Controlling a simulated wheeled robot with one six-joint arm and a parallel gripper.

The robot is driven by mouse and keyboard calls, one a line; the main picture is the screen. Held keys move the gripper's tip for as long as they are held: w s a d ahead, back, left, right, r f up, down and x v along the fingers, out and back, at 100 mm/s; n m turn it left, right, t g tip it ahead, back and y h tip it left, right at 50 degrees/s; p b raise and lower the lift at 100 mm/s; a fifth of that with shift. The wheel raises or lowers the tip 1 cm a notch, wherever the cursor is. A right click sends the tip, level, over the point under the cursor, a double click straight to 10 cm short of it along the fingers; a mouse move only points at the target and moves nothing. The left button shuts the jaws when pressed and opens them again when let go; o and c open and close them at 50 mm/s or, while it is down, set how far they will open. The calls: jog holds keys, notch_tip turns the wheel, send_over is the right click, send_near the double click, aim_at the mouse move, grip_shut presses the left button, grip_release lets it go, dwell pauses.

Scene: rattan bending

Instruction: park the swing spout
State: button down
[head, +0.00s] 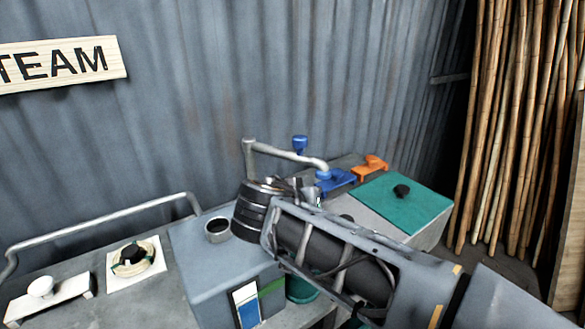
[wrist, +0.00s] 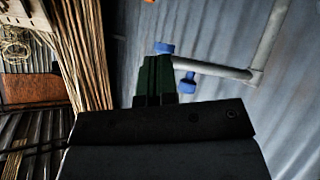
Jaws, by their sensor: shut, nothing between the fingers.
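The swing spout (head: 288,152) is a grey bent pipe with a blue upright knob (head: 300,143) and a blue nozzle end (head: 323,174). In the head view its arm points right, its nozzle close above a blue cradle-like block (head: 338,181); I cannot tell whether they touch. The spout (wrist: 220,68) also shows in the wrist view, with blue parts at its end. My gripper (head: 311,191) is beside the spout's outer end, partly hidden by my arm. In the wrist view my gripper (wrist: 157,60) is shut and empty, its green-dark fingers overlapping the spout's end in the picture.
A grey box with a round opening (head: 217,229) stands left. A corrugated wall (head: 200,100) closes the back; rattan poles (head: 515,120) stand right.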

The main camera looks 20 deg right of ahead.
aim_at(297, 145)
jog(key=w+a+r+m+t+h+b, duration=0.2)
jog(key=w+a+r+m+t+b, duration=0.15)
jog(key=a+r+t, duration=0.2)
jog(key=p+x, duration=0.1)
jog(key=x, duration=0.2)
jog(key=p+x, duration=0.2)
jog(key=x, duration=0.2)
jog(key=r+p+x, duration=0.1)
jog(key=x, duration=0.3)
jog(key=shift+w+a+p, duration=0.15)
jog(key=shift+w+p, duration=0.15)
jog(key=shift+p, duration=0.1)
jog(key=shift+x, duration=0.85)
jog(key=shift+f, duration=0.1)
jog(key=shift+f, duration=0.1)
